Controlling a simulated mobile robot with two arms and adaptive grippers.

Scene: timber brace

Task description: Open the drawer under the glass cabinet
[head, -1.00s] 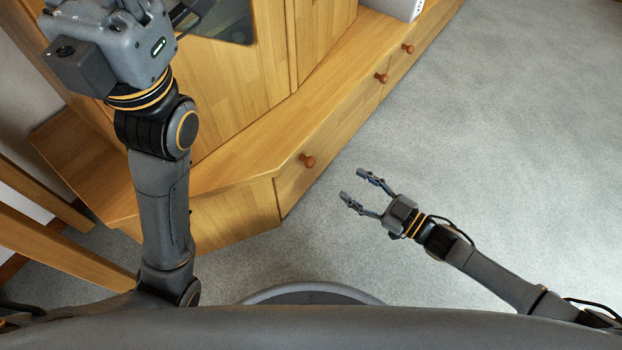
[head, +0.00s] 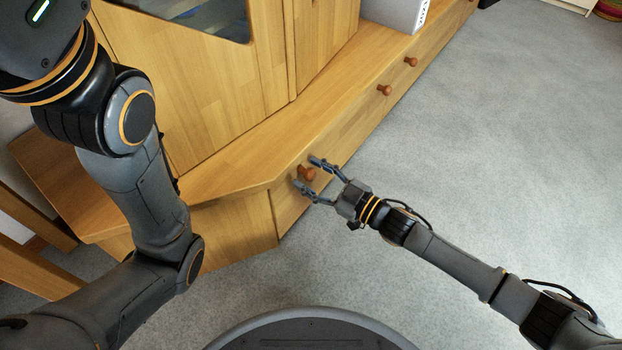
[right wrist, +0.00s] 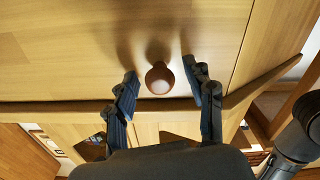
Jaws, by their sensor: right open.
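The wooden drawer (head: 335,150) is shut, low in the long cabinet base, with a round red-brown knob (head: 306,174) on its front. The glass cabinet door (head: 215,15) stands above it at the upper left. My right gripper (head: 306,176) is open, with its fingers to either side of the knob in the head view. In the right wrist view the knob (right wrist: 159,78) sits between and just beyond the open fingertips (right wrist: 162,85); I see no grip on it. My left arm is raised at the left, and its gripper is out of the picture.
Two more knobs (head: 384,89) are further along the same base. A grey-white box (head: 398,12) stands on the cabinet ledge. Wooden beams (head: 35,265) are at the lower left. The grey carpet (head: 500,150) to the right is clear.

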